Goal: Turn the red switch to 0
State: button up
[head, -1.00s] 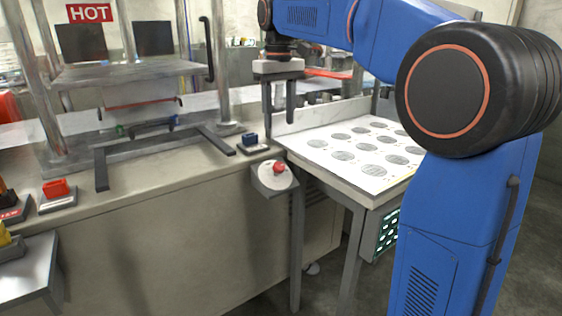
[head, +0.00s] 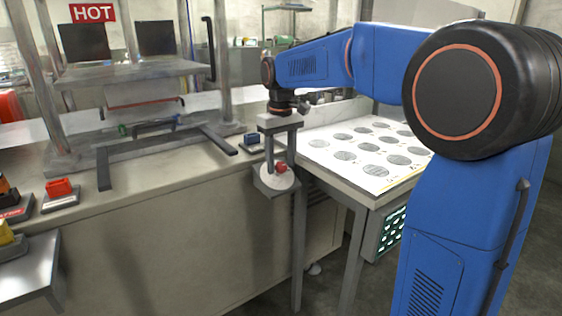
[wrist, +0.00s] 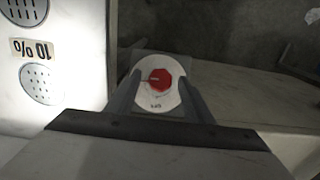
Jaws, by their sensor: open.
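The red switch (head: 281,168) is a red knob on a round pale dial plate (head: 277,181), set on a small grey box at the front edge of the counter. In the wrist view the red knob (wrist: 158,80) has a dark pointer line toward its left side, and small print shows on the plate below it. My gripper (head: 280,166) is open, pointing down over the switch. In the wrist view its fingers (wrist: 158,88) stand left and right of the knob, apart from it in the picture. I cannot tell whether the fingertips are level with the knob.
A white table (head: 320,158) with grey discs is to the right. A press frame (head: 105,165) under a HOT sign (head: 93,13) stands on the counter at left. A red block (head: 59,187) is at far left.

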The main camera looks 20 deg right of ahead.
jog(key=shift+c, duration=0.3)
jog(key=c, duration=1)
jog(key=shift+a+n, duration=0.1)
jog(key=shift+n, duration=0.2)
jog(key=n+t+h, duration=0.1)
jog(key=n+h, duration=0.1)
jog(key=n, duration=0.1)
jog(key=shift+s+a, duration=0.15)
jog(key=n+t, duration=0.1)
jog(key=n, duration=0.1)
jog(key=n+h, duration=0.1)
jog(key=n, duration=0.1)
jog(key=shift+s+a+f+t, duration=0.1)
jog(key=shift+s+a+t, duration=0.05)
jog(key=shift+t, duration=0.25)
jog(key=n+t, duration=0.1)
jog(key=n, duration=0.1)
jog(key=n+t+h, duration=0.1)
jog(key=n, duration=0.1)
jog(key=shift+s+f, duration=0.1)
jog(key=shift+s, duration=0.1)
jog(key=n+t, duration=0.2)
jog(key=n, duration=0.2)
jog(key=shift+s+f, duration=0.1)
jog(key=shift+s, duration=0.05)
jog(key=shift+n, duration=0.5)
